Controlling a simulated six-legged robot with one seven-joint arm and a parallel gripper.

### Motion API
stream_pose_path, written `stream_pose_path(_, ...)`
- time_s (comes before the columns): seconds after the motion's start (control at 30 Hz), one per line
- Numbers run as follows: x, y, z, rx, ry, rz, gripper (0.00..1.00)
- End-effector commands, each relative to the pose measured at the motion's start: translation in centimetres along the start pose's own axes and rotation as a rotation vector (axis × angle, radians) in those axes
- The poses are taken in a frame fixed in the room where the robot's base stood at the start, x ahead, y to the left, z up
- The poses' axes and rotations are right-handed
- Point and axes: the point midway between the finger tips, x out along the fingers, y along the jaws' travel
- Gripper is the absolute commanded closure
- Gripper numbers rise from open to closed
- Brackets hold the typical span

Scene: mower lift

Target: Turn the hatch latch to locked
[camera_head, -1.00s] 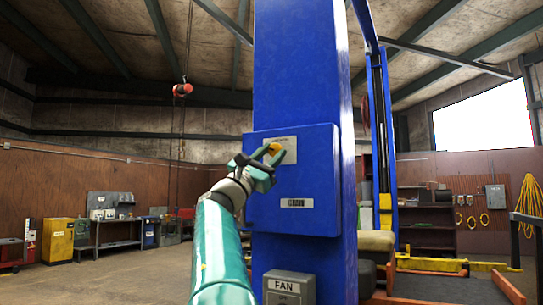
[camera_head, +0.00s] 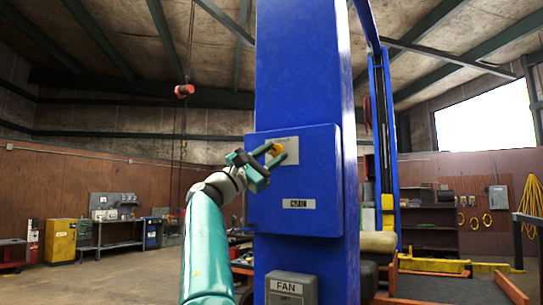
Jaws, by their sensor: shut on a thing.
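The blue hatch (camera_head: 312,190) is a box-like panel on the tall blue lift column. A small orange-yellow latch (camera_head: 278,148) sits on a pale plate (camera_head: 291,143) near the hatch's upper left. My gripper (camera_head: 273,154) reaches in from the lower left and is shut on the latch. The green fingers cover part of it, so I cannot tell its exact angle.
The blue column (camera_head: 303,60) rises past the top of the view. A grey FAN box (camera_head: 290,288) is fixed below the hatch. A second blue post (camera_head: 382,150) stands behind to the right. Open floor (camera_head: 120,280) lies to the left, with a yellow cabinet (camera_head: 60,241) beyond.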

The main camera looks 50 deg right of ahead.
Motion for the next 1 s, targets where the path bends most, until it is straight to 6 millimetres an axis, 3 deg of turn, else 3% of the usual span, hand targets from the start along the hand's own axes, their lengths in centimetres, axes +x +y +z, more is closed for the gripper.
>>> stream_pose_path(0.17,0.0,0.0,0.0,0.000,0.000,0.001,0.89)
stream_pose_path(0.2,0.0,0.0,0.1,0.000,0.000,0.002,0.62)
stream_pose_path(0.3,0.0,0.0,0.1,0.000,0.000,0.001,0.46)
stream_pose_path(0.67,-0.3,0.1,0.0,-0.001,0.001,0.002,0.46)
stream_pose_path(1.0,-3.8,0.1,0.0,0.000,0.006,0.003,0.46)
